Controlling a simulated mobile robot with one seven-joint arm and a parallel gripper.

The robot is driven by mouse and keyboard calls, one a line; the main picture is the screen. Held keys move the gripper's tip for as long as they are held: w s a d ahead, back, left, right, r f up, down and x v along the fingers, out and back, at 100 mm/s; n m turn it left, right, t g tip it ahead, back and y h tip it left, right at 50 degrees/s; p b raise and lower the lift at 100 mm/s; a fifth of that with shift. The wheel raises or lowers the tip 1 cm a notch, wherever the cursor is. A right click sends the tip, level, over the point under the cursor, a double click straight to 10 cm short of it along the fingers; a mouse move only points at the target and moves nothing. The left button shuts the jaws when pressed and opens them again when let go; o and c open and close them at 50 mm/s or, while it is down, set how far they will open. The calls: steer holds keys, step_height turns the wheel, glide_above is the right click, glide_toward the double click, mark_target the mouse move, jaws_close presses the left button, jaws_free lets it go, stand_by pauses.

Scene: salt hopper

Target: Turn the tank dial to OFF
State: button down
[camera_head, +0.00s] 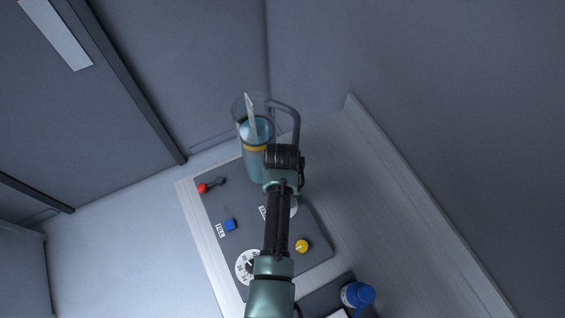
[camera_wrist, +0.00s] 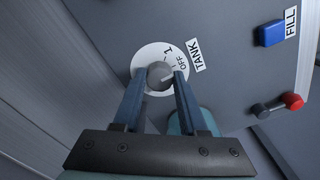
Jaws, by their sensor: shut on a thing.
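The tank dial (camera_wrist: 161,75) is a grey round knob on a white disc, with the marks "OFF" and "1" and a "TANK" label (camera_wrist: 199,55) beside it. My gripper (camera_wrist: 163,80) is shut on the knob in the wrist view, one finger on each side. A pale pointer line shows on the knob, but I cannot tell exactly which mark it meets. In the head view only an edge of the dial's white disc (camera_head: 294,207) shows beside my arm, which hides the knob and my fingertips.
A clear tank with a yellow band (camera_head: 256,148) stands behind the dark panel. The panel also carries a blue FILL button (camera_head: 229,225), a red-ended lever (camera_head: 203,188), a yellow knob (camera_head: 301,246) and a white gauge (camera_head: 241,263). A blue bottle (camera_head: 358,294) stands at lower right.

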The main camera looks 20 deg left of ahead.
steer(key=shift+r, duration=0.1)
stand_by(0.4)
steer(key=shift+c, duration=2.2)
jaws_free()
step_height(320, 180, up, 13)
steer(key=b, duration=0.1)
